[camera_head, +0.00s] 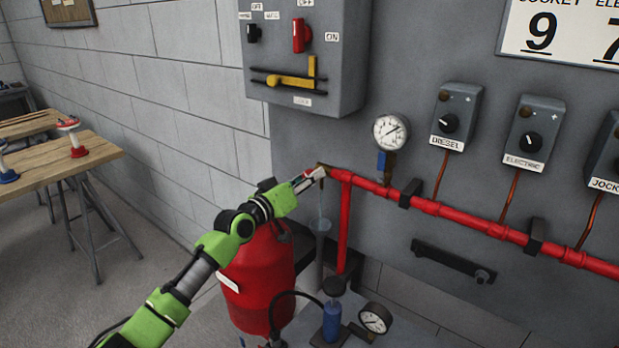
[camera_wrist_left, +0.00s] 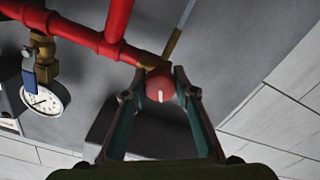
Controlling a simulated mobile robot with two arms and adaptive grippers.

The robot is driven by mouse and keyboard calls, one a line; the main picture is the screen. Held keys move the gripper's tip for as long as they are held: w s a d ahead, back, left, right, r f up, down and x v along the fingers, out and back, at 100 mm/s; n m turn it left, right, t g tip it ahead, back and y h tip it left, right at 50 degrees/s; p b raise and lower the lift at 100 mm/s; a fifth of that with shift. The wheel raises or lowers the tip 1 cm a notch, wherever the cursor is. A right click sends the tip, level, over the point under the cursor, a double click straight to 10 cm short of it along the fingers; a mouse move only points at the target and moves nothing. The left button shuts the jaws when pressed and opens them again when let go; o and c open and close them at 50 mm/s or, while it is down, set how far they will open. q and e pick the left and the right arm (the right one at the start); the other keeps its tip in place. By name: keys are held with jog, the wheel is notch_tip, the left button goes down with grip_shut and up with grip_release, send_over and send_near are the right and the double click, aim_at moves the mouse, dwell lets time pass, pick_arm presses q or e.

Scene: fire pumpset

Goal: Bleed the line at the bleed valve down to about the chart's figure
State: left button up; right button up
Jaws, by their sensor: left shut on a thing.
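The bleed valve's red knob (camera_wrist_left: 160,88), with a white mark, sits at the left end of the red line (camera_head: 450,212). My left gripper (camera_head: 308,181) is shut on the knob; its fingers also show in the left wrist view (camera_wrist_left: 160,77). A brass spout (camera_wrist_left: 173,45) leaves the valve. A thin pale strand continues from it toward a grey tube (camera_head: 322,245); I cannot tell whether it is water. The line's round gauge (camera_head: 391,131) has its needle toward the upper right; its figures are too small to read. The chart (camera_head: 565,30) is cut off, showing 9 and 7.
A red tank (camera_head: 258,270) stands below my left arm. A small pump with a second gauge (camera_head: 375,318) is at the bottom. Grey switch boxes labelled DIESEL (camera_head: 457,118), ELECTRIC (camera_head: 533,132) and JOCKEY (camera_head: 607,150) line the wall. A wooden table (camera_head: 60,165) is at left.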

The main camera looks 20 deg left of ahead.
pick_arm(q)
jog(key=o, duration=1.1)
jog(key=shift+s, duration=0.1)
jog(key=v, duration=1.1)
jog(key=shift+s+a, duration=0.15)
jog(key=shift+s, duration=0.25)
